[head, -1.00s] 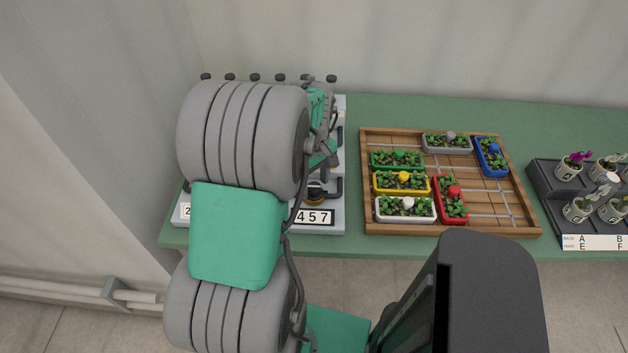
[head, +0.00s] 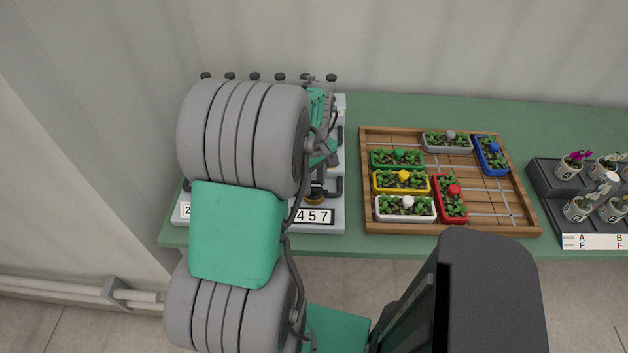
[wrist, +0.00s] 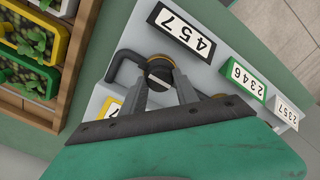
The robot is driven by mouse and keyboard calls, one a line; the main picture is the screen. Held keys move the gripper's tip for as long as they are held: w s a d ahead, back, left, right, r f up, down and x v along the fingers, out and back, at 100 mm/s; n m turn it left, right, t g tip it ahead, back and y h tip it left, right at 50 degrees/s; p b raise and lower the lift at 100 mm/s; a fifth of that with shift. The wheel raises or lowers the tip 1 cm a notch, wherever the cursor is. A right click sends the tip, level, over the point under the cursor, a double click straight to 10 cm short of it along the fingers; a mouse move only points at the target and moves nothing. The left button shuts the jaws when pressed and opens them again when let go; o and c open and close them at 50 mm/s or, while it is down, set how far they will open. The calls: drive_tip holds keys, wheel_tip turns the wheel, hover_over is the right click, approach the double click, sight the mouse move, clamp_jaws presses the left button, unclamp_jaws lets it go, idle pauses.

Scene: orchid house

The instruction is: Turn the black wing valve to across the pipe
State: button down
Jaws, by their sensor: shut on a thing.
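The black wing valve (wrist: 158,74) sits on a brass-coloured ring beside the label 457 in the wrist view. My gripper (wrist: 161,82) is shut on it, one finger on each side. The fingers hide much of the wing, and I cannot tell its exact angle to the pipe. A black bent pipe (wrist: 118,62) runs out to the left of the valve. In the head view, my arm covers most of the grey-white valve panel (head: 331,224), and my fingertips are hidden; a little of the brass ring (head: 315,200) shows above the label 457.
Right of the panel, a wooden tray (head: 452,229) holds several coloured seedling boxes. A dark stepped rack (head: 545,190) with potted orchids is at far right. Green bench (head: 349,215) lies bare between panel and tray.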

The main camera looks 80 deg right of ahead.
drive_tip(key=shift+m, duration=0.5)
drive_tip(key=m, duration=0.3)
drive_tip(key=shift+m, duration=0.4)
drive_tip(key=m, duration=0.4)
drive_tip(key=shift+m, duration=0.3)
drive_tip(key=m, duration=0.4)
drive_tip(key=shift+b, duration=0.35)
drive_tip(key=m, duration=0.4)
drive_tip(key=shift+m, duration=0.4)
drive_tip(key=c, duration=0.9)
unclamp_jaws()
